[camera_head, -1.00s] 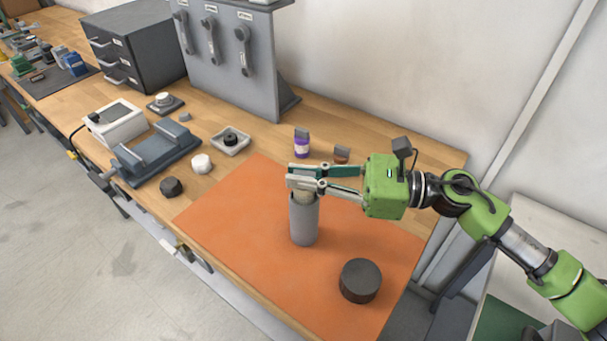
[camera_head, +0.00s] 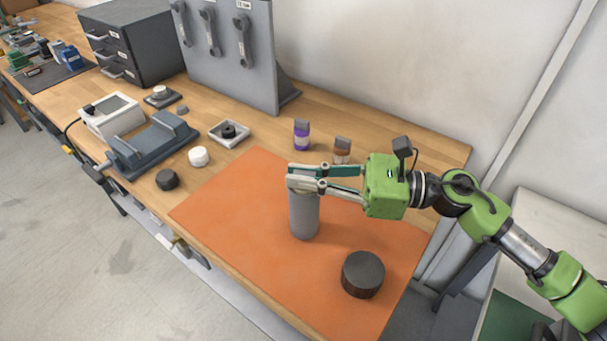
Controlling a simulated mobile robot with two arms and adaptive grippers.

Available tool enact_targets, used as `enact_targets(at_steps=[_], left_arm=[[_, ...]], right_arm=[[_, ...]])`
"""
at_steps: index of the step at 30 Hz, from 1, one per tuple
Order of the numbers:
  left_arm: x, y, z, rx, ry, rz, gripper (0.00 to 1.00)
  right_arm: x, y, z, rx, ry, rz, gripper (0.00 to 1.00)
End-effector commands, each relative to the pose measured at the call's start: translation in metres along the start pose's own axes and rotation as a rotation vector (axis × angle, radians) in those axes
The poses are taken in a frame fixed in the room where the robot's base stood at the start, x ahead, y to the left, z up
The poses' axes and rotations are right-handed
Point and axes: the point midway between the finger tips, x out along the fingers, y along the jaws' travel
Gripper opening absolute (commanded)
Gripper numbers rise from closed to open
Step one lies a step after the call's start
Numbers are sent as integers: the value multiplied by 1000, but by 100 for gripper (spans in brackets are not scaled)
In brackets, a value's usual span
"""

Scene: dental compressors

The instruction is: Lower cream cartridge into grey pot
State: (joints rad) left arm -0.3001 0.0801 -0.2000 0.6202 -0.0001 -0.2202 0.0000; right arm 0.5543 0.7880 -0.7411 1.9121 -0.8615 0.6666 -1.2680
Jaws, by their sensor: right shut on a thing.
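The grey pot (camera_head: 304,217) stands upright on the orange mat (camera_head: 235,215). My right gripper (camera_head: 300,180) comes in from the right, level, with its fingers right at the pot's mouth. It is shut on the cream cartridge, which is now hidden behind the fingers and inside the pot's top. How deep the cartridge sits in the pot cannot be seen. My left gripper is not in view.
A dark round cap (camera_head: 363,274) stands on the mat in front of the pot. Two small bottles, one purple (camera_head: 301,136) and one brown (camera_head: 342,150), stand behind the gripper. A grey cradle (camera_head: 152,145) and a white tray (camera_head: 229,133) are to the left.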

Motion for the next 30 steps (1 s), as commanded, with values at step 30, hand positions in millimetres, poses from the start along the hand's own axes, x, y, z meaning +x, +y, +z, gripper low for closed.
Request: enact_targets(at_steps=[30], left_arm=[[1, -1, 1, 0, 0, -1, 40]], right_arm=[[-45, -1, -3, 3, 4, -6, 28]])
